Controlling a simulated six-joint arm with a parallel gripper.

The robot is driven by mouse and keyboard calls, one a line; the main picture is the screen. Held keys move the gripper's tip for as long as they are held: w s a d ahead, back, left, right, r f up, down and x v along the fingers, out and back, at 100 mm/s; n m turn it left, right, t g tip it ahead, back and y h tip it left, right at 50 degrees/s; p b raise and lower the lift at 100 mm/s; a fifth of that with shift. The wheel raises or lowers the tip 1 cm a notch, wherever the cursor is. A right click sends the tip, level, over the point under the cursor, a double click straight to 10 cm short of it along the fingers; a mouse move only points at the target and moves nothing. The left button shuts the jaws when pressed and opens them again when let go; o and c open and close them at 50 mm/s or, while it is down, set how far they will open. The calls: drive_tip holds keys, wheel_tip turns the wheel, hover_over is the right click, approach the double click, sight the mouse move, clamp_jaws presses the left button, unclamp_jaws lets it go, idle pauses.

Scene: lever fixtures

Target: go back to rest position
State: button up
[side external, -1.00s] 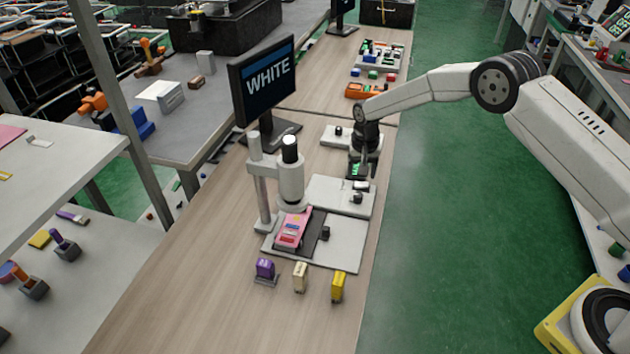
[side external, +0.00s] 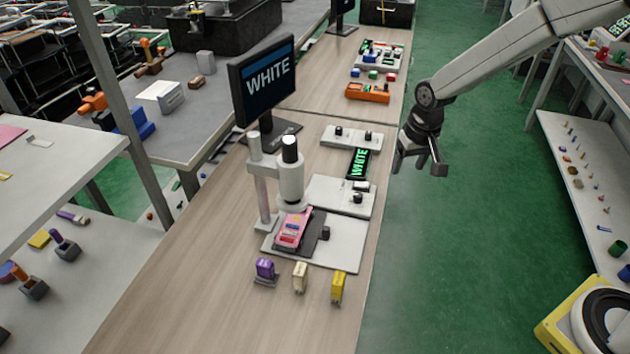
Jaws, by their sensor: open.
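My gripper (side external: 420,166) hangs over the green floor, just right of the wooden bench. Its jaws are apart with nothing between them. On the bench to its left, a small black display (side external: 358,162) reads WHITE in green, between two white plates with black knobs. The lower white plate (side external: 335,194) is nearest to it. A press-like stand (side external: 291,180) with a grey column rises over a pink piece (side external: 291,231) lying on a dark pad. A monitor (side external: 265,80) behind it also reads WHITE.
Purple (side external: 265,269), cream (side external: 300,276) and yellow (side external: 338,286) blocks stand at the bench front. An orange tray (side external: 367,93) and a tray of coloured blocks lie farther back. The green floor (side external: 460,270) right of the bench is clear, with a shelf (side external: 590,180) beyond.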

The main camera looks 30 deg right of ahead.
drive_tip(key=s+r+n+t, duration=0.1)
drive_tip(key=s+r+n, duration=0.1)
drive_tip(key=s, duration=1.4)
drive_tip(key=shift+s+d+r+n, duration=0.3)
drive_tip(key=shift+d, duration=0.05)
